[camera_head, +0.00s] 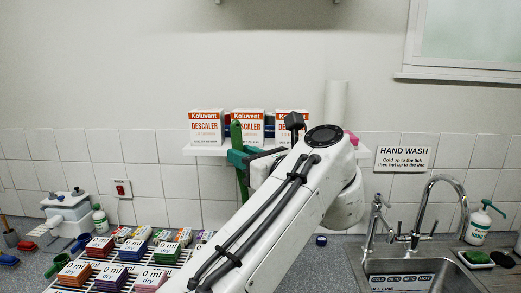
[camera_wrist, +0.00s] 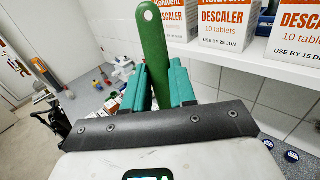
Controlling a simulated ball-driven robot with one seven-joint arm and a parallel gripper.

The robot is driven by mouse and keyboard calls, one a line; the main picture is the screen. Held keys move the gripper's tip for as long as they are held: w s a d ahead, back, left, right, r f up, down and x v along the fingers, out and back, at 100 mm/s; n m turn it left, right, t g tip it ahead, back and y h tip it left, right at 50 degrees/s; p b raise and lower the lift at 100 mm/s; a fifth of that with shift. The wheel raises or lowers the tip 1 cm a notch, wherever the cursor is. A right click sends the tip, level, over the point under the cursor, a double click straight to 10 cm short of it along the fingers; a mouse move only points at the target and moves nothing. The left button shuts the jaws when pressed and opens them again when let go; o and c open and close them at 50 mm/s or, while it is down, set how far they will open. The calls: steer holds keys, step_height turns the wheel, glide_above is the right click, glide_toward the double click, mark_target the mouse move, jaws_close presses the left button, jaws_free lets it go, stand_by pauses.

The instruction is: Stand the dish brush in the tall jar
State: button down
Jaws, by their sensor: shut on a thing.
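A long green handle (camera_head: 236,132) with a hole at its top stands nearly upright in my gripper (camera_head: 243,158). The handle also shows in the wrist view (camera_wrist: 152,35), between the teal fingers of my gripper (camera_wrist: 161,80), which are shut on it. It looks like the dish brush, but its lower end is hidden, so I cannot confirm a brush head.
Descaler boxes (camera_head: 249,125) stand on a wall shelf (camera_head: 205,151) close behind my gripper. Racks of coloured packs (camera_head: 112,277) cover the counter below. Brushes (camera_head: 28,246) and a white vessel (camera_head: 68,209) are at left. A sink (camera_head: 420,267) with taps is at right.

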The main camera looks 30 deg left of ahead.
steer(key=shift+w+f, duration=0.25)
steer(key=shift+f, duration=0.1)
step_height(320, 180, down, 5)
steer(key=b, duration=0.5)
steer(key=shift+f, duration=0.2)
step_height(320, 180, down, 15)
steer(key=b, duration=0.6)
stand_by(0.6)
stand_by(0.3)
steer(key=c, duration=0.8)
jaws_free()
steer(key=shift+c, duration=0.2)
steer(key=shift+d, duration=0.1)
steer(key=b+v, duration=0.1)
steer(key=v, duration=0.9)
steer(key=shift+d+b, duration=0.3)
steer(key=shift+b, duration=0.1)
steer(key=shift+s, duration=0.1)
